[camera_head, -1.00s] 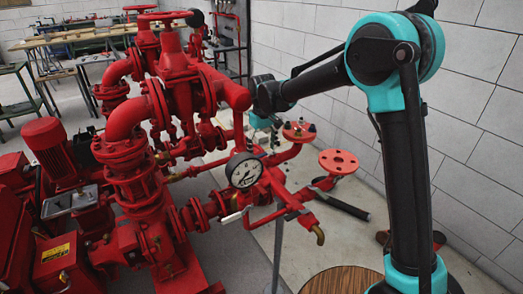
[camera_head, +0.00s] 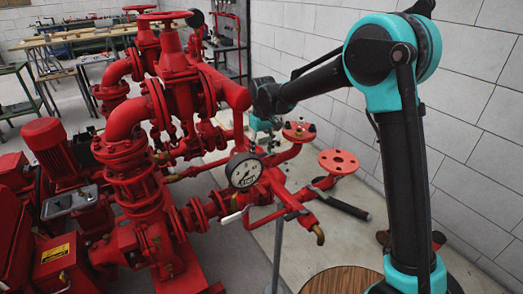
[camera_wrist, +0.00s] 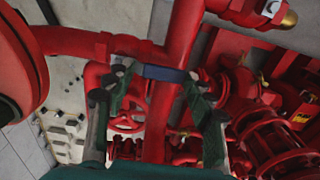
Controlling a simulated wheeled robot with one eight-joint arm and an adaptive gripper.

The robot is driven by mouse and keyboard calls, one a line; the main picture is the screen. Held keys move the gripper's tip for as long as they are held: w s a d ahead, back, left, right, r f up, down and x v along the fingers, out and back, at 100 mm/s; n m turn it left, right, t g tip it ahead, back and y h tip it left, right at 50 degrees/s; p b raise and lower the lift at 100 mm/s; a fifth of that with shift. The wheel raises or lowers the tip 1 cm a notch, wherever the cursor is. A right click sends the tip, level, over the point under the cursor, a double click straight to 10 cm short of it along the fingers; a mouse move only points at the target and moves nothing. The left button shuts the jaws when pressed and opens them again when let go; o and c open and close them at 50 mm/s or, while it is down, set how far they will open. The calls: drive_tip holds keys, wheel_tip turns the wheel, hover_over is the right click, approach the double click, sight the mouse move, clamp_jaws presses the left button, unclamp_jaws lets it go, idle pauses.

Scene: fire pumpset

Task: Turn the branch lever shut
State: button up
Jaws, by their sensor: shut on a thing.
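My gripper (camera_wrist: 160,76) shows in the wrist view with its two dark green fingers on either side of a short dark blue bar. I take this bar for the branch lever's handle (camera_wrist: 165,73); it lies across a red pipe, between the fingertips, and the fingers are shut on it. In the head view my gripper's teal body (camera_head: 261,123) is partly behind a thick red pipe end, and its fingertips and their grip cannot be made out. The lever's angle is unclear there.
A pressure gauge (camera_head: 244,170) and a white-handled lever (camera_head: 232,218) sit on the red pipework at the front. A round red flange (camera_head: 338,161) is to the right. Red pipes crowd closely around my fingers. A block wall (camera_head: 470,130) stands at the right.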

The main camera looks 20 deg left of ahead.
drive_tip(key=shift+s, duration=0.1)
drive_tip(key=d+n, duration=0.7)
drive_tip(key=n, duration=1.1)
drive_tip(key=shift+w+d, duration=0.2)
drive_tip(key=shift+w, duration=0.15)
idle(0.3)
drive_tip(key=o, duration=1.7)
wheel_tip(320, 180, up, 12)
